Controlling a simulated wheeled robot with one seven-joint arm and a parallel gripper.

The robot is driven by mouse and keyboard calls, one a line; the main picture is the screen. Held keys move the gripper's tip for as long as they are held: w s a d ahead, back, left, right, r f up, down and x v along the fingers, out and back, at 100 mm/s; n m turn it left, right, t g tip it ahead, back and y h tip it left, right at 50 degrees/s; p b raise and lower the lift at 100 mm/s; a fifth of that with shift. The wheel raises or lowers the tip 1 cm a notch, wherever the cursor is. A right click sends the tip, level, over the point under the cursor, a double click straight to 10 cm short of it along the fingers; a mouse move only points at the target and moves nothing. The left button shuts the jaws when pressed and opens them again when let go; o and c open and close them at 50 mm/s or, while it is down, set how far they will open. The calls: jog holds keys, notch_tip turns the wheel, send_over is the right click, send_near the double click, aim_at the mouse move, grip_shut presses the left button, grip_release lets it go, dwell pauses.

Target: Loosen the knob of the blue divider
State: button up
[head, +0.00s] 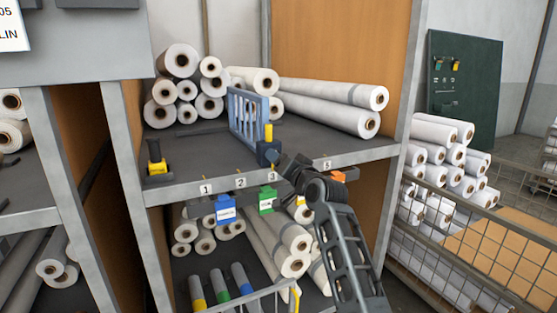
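The blue divider (247,113) is a slatted upright panel on the upper shelf, between the pile of rolls and the long rolls. At its front end is a dark blue block (268,152) with a yellow upright part (269,132) on top, which looks like its knob. My gripper (281,164) is at the shelf's front edge, just right of and below this block. Its fingers are small, dark and partly hidden by my wrist, so I cannot tell their opening or whether they touch the block.
White rolls (178,60) are piled behind the divider; long rolls (325,95) lie to its right. A black and yellow fitting (156,158) stands at the shelf's left front. Blue (226,210) and green (267,200) tags hang below the numbered edge. A mesh cage (470,245) stands right.

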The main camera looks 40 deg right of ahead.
jog(key=v, duration=0.5)
jog(key=shift+s, duration=0.2)
dwell(0.3)
jog(key=s+a+f+n+g+y+p, duration=0.1)
jog(key=s+a+f+n, duration=0.1)
jog(key=s+a+f, duration=0.45)
jog(key=s+a+f+n+p, duration=0.1)
jog(key=s+a+f, duration=0.3)
jog(key=s, duration=0.5)
jog(key=s+a+f+n+g+y+p, duration=0.1)
jog(key=s+a+f+n, duration=0.1)
jog(key=s+a+f, duration=0.4)
jog(key=s+a+r+n+y+p, duration=0.1)
jog(key=s+a+r+n, duration=0.1)
jog(key=s, duration=0.7)
jog(key=s+a+r+n+y+p, duration=0.1)
jog(key=s+a+r, duration=0.3)
jog(key=s, duration=0.5)
jog(key=s+a+r+n+y+p, duration=0.1)
jog(key=s+a+r+n, duration=0.1)
jog(key=s, duration=0.7)
jog(key=shift+s+a+r+n+g, duration=0.3)
jog(key=shift+s+a+r+n, duration=0.1)
jog(key=shift+a+r, duration=0.55)
